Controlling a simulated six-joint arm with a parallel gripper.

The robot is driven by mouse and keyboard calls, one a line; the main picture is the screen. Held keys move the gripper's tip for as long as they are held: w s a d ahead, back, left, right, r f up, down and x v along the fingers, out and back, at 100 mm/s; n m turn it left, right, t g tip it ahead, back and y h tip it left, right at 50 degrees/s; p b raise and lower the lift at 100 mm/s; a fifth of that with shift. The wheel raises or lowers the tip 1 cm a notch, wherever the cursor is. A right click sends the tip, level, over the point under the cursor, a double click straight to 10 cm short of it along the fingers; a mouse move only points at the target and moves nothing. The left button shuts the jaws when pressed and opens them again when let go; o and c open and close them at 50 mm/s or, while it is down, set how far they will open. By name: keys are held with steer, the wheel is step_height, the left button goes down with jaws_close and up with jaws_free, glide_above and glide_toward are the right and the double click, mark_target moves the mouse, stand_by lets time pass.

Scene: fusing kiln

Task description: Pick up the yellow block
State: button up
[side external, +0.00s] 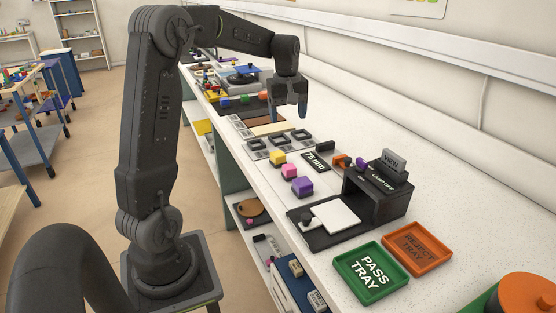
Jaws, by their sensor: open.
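Dark square frames (278,140) sit just beyond the yellow block. A "75 mm" plate (316,161) lies to its right. A dark viewing box (378,193), a green pass tray (371,295) and an orange reject tray (389,243) stand nearer. The bench's right side is largely clear.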

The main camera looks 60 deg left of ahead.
mark_target(278, 153)
steer(key=a+f+n, duration=0.3)
steer(key=a, duration=0.3)
steer(key=shift+g, duration=0.3)
step_height(278, 153, down, 14)
steer(key=shift+a+r, duration=0.1)
steer(key=c, duration=1.1)
